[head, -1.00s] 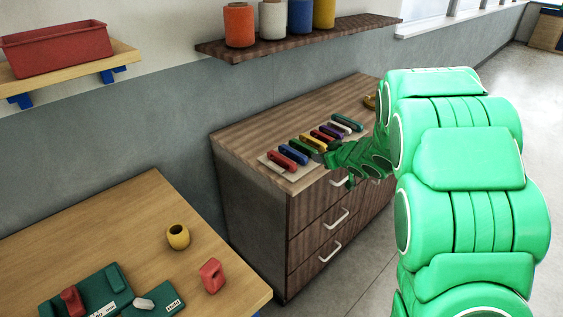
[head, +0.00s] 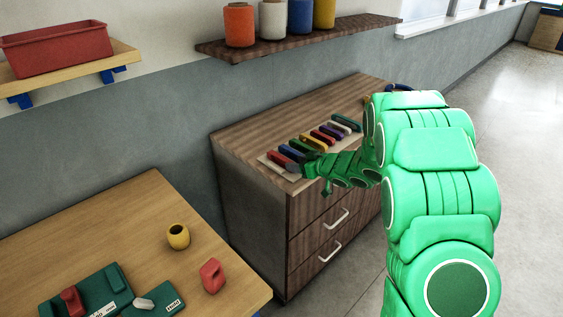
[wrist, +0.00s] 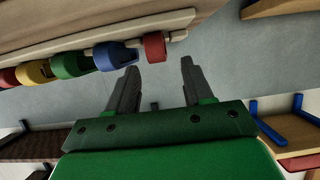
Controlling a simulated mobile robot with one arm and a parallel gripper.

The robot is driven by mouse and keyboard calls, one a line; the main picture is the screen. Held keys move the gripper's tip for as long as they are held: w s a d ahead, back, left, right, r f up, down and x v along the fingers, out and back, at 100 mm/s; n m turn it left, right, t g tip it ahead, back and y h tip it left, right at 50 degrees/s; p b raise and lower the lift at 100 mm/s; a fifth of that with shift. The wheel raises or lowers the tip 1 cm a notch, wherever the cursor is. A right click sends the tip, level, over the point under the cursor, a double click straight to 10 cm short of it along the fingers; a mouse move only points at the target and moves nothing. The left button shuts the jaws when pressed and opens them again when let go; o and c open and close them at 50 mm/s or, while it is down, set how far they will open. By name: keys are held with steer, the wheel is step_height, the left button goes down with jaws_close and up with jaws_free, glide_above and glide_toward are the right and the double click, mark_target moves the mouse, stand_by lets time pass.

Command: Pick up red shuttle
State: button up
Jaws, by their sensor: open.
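The red shuttle (head: 280,160) lies at the near left end of a row of coloured shuttles on a pale board (head: 266,163) on the drawer cabinet. In the wrist view the red shuttle (wrist: 155,47) shows at the end of the row, just beyond and between the lines of the open fingers. My gripper (wrist: 157,85) is open, with nothing between its fingers. The blue shuttle (wrist: 110,56) is beside the red one, near the left finger. In the head view my gripper (head: 300,172) is beside the front edge of the board, at the red and blue end.
Green (head: 304,146), yellow (head: 316,140) and other shuttles continue the row toward the back. A shelf with thread cones (head: 300,17) hangs above the cabinet. A wooden table (head: 130,215) stands at the lower left, holding a yellow pot (head: 178,237) and a red block (head: 212,276).

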mark_target(287, 160)
steer(key=shift+x, duration=2.3)
steer(key=shift+w+r, duration=0.1)
steer(key=shift+r, duration=0.1)
jaws_close()
